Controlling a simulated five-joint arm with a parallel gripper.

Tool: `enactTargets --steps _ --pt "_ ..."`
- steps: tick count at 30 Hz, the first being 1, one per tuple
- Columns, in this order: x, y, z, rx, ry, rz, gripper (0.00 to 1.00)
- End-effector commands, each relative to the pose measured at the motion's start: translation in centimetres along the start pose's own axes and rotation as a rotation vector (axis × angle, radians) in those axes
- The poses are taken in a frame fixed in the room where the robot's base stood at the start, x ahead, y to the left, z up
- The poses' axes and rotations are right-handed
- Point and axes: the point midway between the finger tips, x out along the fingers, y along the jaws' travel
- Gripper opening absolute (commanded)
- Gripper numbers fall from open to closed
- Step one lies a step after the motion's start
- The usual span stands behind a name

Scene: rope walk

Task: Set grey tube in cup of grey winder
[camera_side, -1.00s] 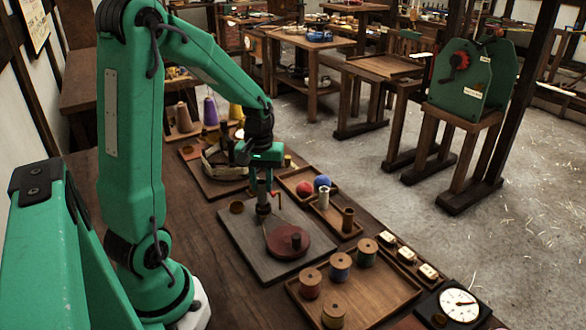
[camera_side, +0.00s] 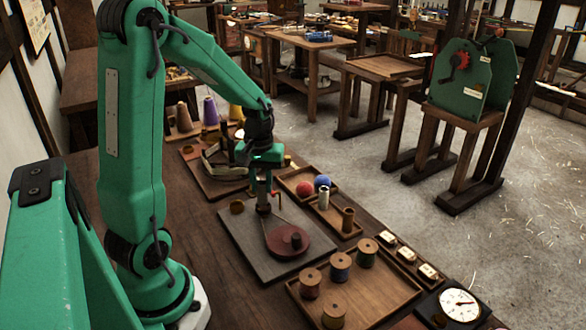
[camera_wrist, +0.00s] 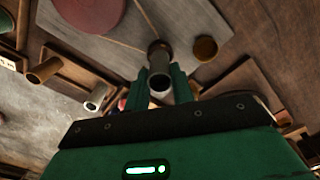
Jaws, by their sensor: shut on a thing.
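The grey winder (camera_side: 245,240) is a flat grey board with a dark red disc (camera_side: 287,241) bearing a short post. The board and the disc (camera_wrist: 90,10) also show at the top of the wrist view. My gripper (camera_wrist: 160,84) is shut on the grey tube (camera_wrist: 160,80), whose round near end faces the wrist camera. In the side view my gripper (camera_side: 263,188) hangs over the back part of the board, with the tube upright below it. A dark round piece (camera_wrist: 158,46) lies at the tube's far end, likely the cup. I cannot tell whether the tube sits inside it.
A brown round pot (camera_side: 236,207) stands left of the tube. A tray to the right holds a pale tube (camera_side: 323,199) and a brown tube (camera_side: 348,220). Red and blue balls (camera_side: 322,182) lie behind. Several thread spools (camera_side: 340,266) stand in the front tray (camera_side: 385,290).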

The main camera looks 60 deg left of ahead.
Motion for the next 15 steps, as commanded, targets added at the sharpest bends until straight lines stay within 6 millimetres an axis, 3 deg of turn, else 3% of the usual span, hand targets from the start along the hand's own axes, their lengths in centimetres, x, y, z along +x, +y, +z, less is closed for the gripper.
enactTargets --steps 15 --pt "1.4 0.0 0.0 0.0 -0.001 0.0 0.11"
